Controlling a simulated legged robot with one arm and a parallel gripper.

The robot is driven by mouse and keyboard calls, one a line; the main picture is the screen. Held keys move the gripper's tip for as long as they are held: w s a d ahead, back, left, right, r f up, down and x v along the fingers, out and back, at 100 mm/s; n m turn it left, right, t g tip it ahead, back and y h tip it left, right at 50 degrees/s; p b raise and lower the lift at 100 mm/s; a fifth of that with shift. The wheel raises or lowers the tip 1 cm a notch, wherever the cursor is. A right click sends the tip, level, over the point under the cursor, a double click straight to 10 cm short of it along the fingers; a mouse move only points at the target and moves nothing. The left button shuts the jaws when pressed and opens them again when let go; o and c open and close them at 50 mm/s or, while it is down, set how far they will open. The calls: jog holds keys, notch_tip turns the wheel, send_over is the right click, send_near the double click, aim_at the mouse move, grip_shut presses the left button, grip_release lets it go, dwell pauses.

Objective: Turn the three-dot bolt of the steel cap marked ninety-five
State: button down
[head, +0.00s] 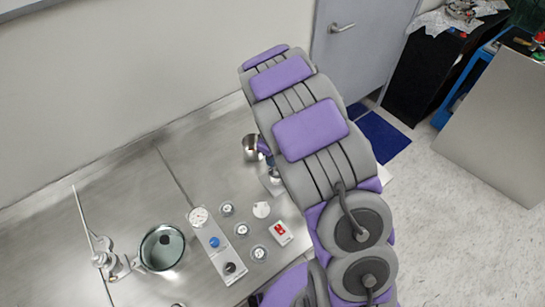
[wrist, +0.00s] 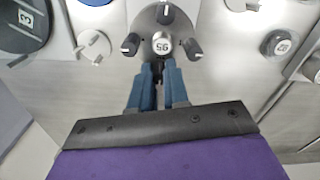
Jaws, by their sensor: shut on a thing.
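In the wrist view, a dark round steel cap (wrist: 177,22) sits at the top centre, with a pale round label (wrist: 163,46) that appears to read ninety-five upside down. Dark bolts stand around it: left bolt (wrist: 130,44), top bolt (wrist: 165,13) and right bolt (wrist: 195,47). My gripper (wrist: 158,70) has its blue fingers closed on a dark bolt at the cap's near edge, mostly hidden between the fingertips. The dots on the bolts are too small to read. In the head view, my arm hides the gripper and most of this spot.
In the wrist view, a black disc marked 3 (wrist: 20,25), a white knob (wrist: 93,46) and a smaller labelled cap (wrist: 278,45) are nearby. In the head view, a lidded pot (head: 162,248), a pale panel (head: 215,243) and a red-and-white box (head: 280,232) stand on the steel counter (head: 110,190).

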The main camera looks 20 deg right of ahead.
jog(key=shift+m, duration=0.3)
jog(key=m+p, duration=0.2)
jog(key=m, duration=0.1)
jog(key=shift+r, duration=0.1)
jog(key=shift+m+p, duration=1)
jog(key=shift+m, duration=1)
jog(key=c, duration=1.1)
grip_release()
notch_tip(320, 180, up, 17)
jog(key=p, duration=0.1)
